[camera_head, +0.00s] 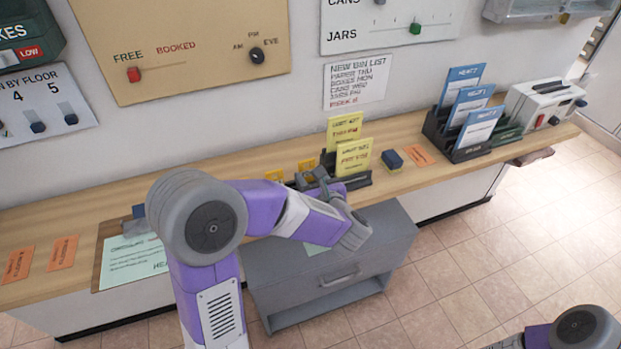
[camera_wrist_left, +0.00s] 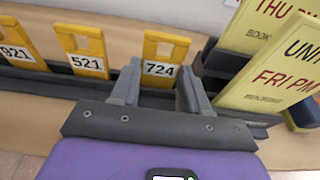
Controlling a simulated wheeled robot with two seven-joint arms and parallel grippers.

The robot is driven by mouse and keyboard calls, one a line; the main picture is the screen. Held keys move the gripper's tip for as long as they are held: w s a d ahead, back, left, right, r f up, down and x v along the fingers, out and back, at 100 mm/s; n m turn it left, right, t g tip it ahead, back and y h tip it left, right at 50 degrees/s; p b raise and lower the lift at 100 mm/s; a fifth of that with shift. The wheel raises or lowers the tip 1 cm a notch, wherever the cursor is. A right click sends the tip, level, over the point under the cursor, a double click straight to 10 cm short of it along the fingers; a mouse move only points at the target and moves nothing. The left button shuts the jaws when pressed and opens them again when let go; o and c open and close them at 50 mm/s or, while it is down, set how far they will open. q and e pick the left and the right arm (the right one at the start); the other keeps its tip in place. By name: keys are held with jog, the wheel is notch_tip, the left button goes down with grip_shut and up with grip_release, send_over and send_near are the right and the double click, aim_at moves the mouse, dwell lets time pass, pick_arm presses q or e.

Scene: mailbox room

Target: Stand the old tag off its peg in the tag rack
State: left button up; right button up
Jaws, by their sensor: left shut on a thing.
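A yellow tag numbered 724 (camera_wrist_left: 160,68) stands upright between the two fingers of my left gripper (camera_wrist_left: 157,92), which is shut on it. Tags 521 (camera_wrist_left: 87,60) and 921 (camera_wrist_left: 15,50) stand in a row to its left in the wrist view. A dark tag rack (camera_wrist_left: 30,84) runs along the foot of the row. The lower end of tag 724 and any peg are hidden. My right gripper is out of view; only part of that arm shows.
Tall yellow cards (camera_head: 354,157) stand in a dark holder just right of my left gripper. A small dark blue block (camera_head: 392,159) and an orange card (camera_head: 419,156) lie beyond. Blue cards (camera_head: 468,98) stand farther right. A grey drawer cabinet (camera_head: 300,280) stands below the counter.

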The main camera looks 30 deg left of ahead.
pick_arm(q)
jog(key=o, duration=1)
jog(key=shift+o, duration=0.2)
jog(key=shift+d, duration=0.1)
jog(key=p+v, duration=0.1)
jog(key=v, duration=0.6)
jog(key=shift+s, duration=0.15)
jog(key=shift+d+r, duration=0.1)
jog(key=shift+d, duration=0.05)
